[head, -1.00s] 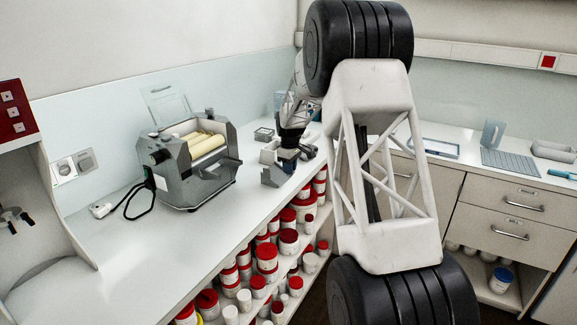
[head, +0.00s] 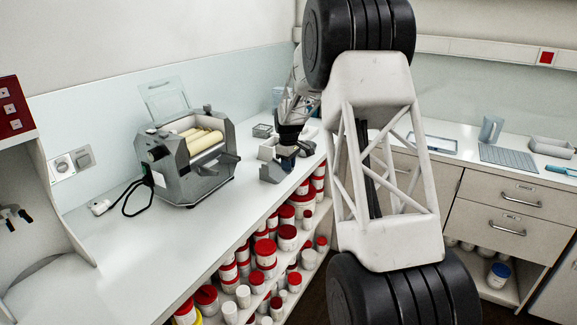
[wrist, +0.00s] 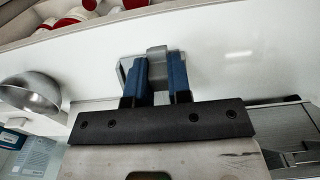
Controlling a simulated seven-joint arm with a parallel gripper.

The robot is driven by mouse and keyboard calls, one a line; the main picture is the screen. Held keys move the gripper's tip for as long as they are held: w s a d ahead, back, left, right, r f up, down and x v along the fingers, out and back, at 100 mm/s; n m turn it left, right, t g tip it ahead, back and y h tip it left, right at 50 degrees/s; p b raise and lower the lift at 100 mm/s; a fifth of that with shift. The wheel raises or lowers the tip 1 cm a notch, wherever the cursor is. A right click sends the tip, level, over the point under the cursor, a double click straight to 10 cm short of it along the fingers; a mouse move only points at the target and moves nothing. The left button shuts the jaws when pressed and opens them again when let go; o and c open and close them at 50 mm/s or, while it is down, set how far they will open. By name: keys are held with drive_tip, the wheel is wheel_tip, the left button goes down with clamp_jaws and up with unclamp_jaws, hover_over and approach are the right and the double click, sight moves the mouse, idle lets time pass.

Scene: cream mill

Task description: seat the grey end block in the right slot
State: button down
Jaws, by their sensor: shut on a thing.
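The cream mill (head: 190,165) stands on the counter, a dark grey body with pale rolls (head: 203,139) showing in its open top. My gripper (head: 287,158) is to the right of the mill, low over the counter and apart from the mill. In the wrist view its two blue fingers (wrist: 156,82) are shut on the grey end block (wrist: 157,54), whose top shows between and beyond them. In the head view the block cannot be told apart from grey parts around the gripper. The right slot cannot be made out. The mill's edge shows at lower right in the wrist view (wrist: 288,130).
A metal bowl (wrist: 30,92) is at left in the wrist view. A black cable (head: 135,203) lies left of the mill. Red-lidded jars (head: 264,250) fill the shelves below. The front counter is clear.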

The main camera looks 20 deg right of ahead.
drive_tip(key=w+a+r, duration=0.2)
drive_tip(key=a+r, duration=0.9)
drive_tip(key=w+a+r, duration=0.2)
drive_tip(key=a+r, duration=0.8)
drive_tip(key=r, duration=0.1)
drive_tip(key=w+a, duration=0.4)
drive_tip(key=a, duration=0.1)
drive_tip(key=w+a, duration=0.2)
drive_tip(key=a, duration=0.1)
drive_tip(key=shift+w+a, duration=0.1)
drive_tip(key=shift+a, duration=0.1)
drive_tip(key=shift+w+a+f, duration=0.1)
drive_tip(key=shift+w+a, duration=0.4)
drive_tip(key=shift+a, duration=0.2)
drive_tip(key=shift+f, duration=0.15)
drive_tip(key=shift+f, duration=1.5)
drive_tip(key=shift+f, duration=0.8)
idle(1.1)
